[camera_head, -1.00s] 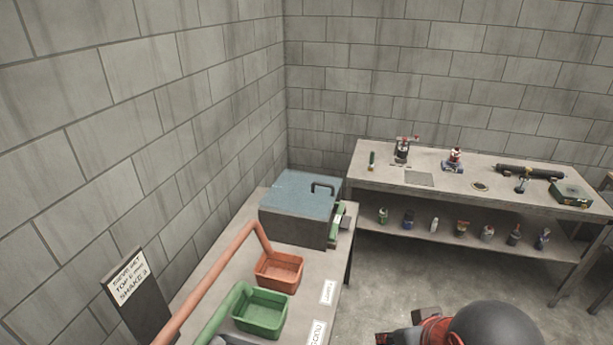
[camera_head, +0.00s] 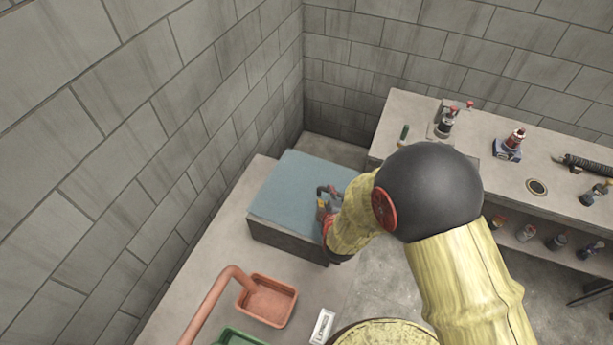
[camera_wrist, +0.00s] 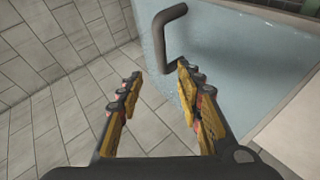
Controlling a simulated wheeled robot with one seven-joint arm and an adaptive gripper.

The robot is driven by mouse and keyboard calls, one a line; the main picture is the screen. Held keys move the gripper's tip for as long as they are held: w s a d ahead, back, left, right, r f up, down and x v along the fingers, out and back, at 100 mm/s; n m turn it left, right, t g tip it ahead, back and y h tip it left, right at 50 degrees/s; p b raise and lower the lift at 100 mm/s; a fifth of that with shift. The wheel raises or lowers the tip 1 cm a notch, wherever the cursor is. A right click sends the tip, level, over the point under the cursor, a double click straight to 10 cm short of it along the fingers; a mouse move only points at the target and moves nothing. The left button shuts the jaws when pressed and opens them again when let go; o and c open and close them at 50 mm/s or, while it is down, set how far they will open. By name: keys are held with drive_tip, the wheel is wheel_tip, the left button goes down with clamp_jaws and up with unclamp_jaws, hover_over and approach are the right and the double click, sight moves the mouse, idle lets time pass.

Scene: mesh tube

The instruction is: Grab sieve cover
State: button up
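The sieve cover (camera_head: 292,190) is a flat blue-grey lid with a dark bent handle (camera_head: 327,190), on top of a dark box (camera_head: 285,240) at the far end of the left bench. It also fills the upper right of the wrist view (camera_wrist: 235,65), where the handle (camera_wrist: 158,40) stands up from it. My gripper (camera_wrist: 160,72) is open and empty, its two fingers apart. The handle lies just beyond the fingertips, close to the right finger; I cannot tell whether they touch. In the head view my gripper (camera_head: 323,207) is over the lid's right edge, partly hidden by my arm.
An orange tray (camera_head: 266,300) with an orange pipe (camera_head: 208,305) and a green tray (camera_head: 238,338) are on the near bench. Block walls close off the left and back. A second bench (camera_head: 400,110) with tools stands at the right, partly behind my arm.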

sight(324, 189)
drive_tip(key=shift+d+f+n, duration=0.1)
drive_tip(key=shift+f+n, duration=0.4)
drive_tip(key=shift+f, duration=0.2)
drive_tip(key=x, duration=0.7)
drive_tip(key=shift+w+a+r, duration=0.2)
drive_tip(key=shift+w+a, duration=0.15)
drive_tip(key=shift+w, duration=0.05)
drive_tip(key=shift+c, duration=0.4)
drive_tip(key=c, duration=0.8)
clamp_jaws()
drive_tip(key=shift+w+r, duration=0.1)
drive_tip(key=shift+r, duration=0.05)
